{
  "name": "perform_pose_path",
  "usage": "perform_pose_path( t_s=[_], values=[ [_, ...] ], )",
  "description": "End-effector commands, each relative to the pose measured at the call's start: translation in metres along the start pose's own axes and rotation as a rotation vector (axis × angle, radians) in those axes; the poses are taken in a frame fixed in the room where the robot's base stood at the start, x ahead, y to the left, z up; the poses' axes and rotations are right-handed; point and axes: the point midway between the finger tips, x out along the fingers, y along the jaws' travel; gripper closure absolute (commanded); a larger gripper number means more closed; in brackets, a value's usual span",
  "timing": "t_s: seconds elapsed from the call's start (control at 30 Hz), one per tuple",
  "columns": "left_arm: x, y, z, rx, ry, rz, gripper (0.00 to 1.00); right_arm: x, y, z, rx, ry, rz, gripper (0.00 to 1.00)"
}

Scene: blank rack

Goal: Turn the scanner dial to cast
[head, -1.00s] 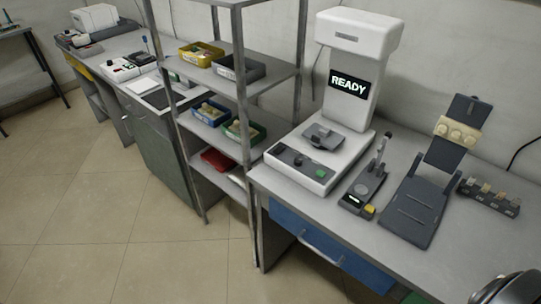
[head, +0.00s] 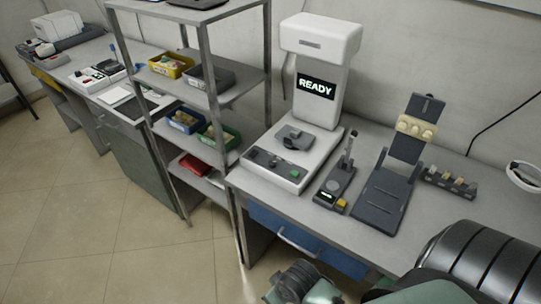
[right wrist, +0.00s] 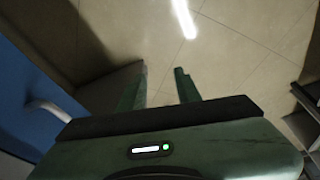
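The white scanner (head: 318,105) stands on the right bench with its screen (head: 316,86) reading READY. Its dark front control panel (head: 275,166) carries small dark controls and a green button (head: 294,174). These controls are too small for me to read a dial setting. A grey holder piece (head: 293,139) sits on the scanner's bed. In the right wrist view my right gripper (right wrist: 162,85) is open and empty, pointing down over the floor, apart from the scanner. My left gripper is not in view.
A blue drawer (right wrist: 28,95) with a pale handle is close to the right gripper's left. A handheld device (head: 333,188), a dark stand (head: 385,200) and a small rack (head: 449,182) sit right of the scanner. A metal shelf (head: 208,96) with bins stands to its left.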

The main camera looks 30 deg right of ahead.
Motion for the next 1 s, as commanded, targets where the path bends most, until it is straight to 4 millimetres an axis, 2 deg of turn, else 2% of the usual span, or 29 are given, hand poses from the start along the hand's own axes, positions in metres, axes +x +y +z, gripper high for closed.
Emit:
perform_pose_path(
  t_s=[0.03,0.1,0.2,0.4,0.57,0.67,0.8,0.9,1.0],
  values=[
    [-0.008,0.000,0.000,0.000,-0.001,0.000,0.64,-0.025,-0.002,-0.019,0.005,0.023,-0.006,0.66],
    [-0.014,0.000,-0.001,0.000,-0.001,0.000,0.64,-0.056,-0.006,-0.043,0.020,0.047,-0.020,0.66],
    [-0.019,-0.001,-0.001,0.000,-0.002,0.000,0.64,-0.086,-0.014,-0.076,0.051,0.067,-0.043,0.66],
    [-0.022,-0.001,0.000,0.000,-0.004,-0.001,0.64,-0.106,-0.019,-0.122,0.117,0.073,-0.058,0.66],
    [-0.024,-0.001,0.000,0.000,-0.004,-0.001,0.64,-0.110,-0.005,-0.163,0.202,0.062,-0.026,0.66],
    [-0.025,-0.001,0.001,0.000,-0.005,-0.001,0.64,-0.113,0.019,-0.196,0.298,0.056,0.028,0.66],
    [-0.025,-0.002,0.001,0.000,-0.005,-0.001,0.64,-0.123,0.080,-0.246,0.512,0.062,0.141,0.66],
    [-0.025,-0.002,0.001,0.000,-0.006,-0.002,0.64,-0.138,0.126,-0.275,0.682,0.081,0.214,0.66],
    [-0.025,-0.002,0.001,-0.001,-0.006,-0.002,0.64,-0.155,0.164,-0.294,0.826,0.105,0.266,0.66]
  ],
)
